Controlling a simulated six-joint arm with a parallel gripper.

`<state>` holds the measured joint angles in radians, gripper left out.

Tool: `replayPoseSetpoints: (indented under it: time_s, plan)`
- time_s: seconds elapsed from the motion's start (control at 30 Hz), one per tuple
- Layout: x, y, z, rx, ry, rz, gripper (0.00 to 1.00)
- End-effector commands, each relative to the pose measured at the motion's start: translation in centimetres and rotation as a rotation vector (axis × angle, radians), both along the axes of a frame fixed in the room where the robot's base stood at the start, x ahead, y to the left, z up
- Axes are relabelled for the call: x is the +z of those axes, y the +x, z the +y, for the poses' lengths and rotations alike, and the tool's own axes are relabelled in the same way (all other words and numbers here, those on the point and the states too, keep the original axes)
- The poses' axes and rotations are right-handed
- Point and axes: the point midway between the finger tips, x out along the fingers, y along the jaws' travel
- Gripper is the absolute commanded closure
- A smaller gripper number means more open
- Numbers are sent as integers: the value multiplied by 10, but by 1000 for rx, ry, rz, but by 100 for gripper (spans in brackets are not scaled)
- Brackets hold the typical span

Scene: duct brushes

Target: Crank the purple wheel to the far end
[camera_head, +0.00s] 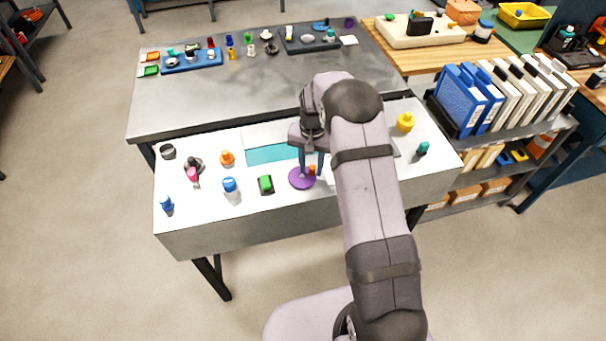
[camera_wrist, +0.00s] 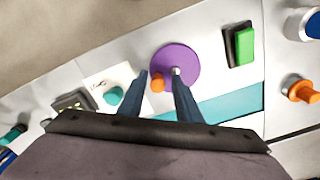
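The purple wheel (camera_head: 301,179) is a flat disc on the white panel, at the near end of the teal strip (camera_head: 272,153). In the wrist view the wheel (camera_wrist: 180,57) shows a small silver hub and an orange knob (camera_wrist: 157,84) near its rim. The knob (camera_head: 312,170) also shows in the head view. My gripper (camera_wrist: 161,78) is open and points down over the wheel, its fingers on either side of the knob with small gaps. In the head view my gripper (camera_head: 311,163) partly hides behind my arm. Whether the fingers touch the knob cannot be told.
A green rocker switch (camera_head: 265,184), blue knob (camera_head: 230,185) and orange knob (camera_head: 227,158) stand left of the wheel. A yellow knob (camera_head: 405,122) and teal knob (camera_head: 422,148) stand right. A teal button (camera_wrist: 114,96) is close beside my gripper.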

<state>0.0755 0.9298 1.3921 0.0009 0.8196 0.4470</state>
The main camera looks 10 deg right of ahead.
Motion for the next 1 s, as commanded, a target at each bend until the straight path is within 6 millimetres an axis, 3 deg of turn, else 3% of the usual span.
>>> replayPoseSetpoints:
  time_s: [0.7,1.0]
  plan:
    - [54,0,-1,0,0,-1,69]
    - [65,0,-1,0,0,1,69]
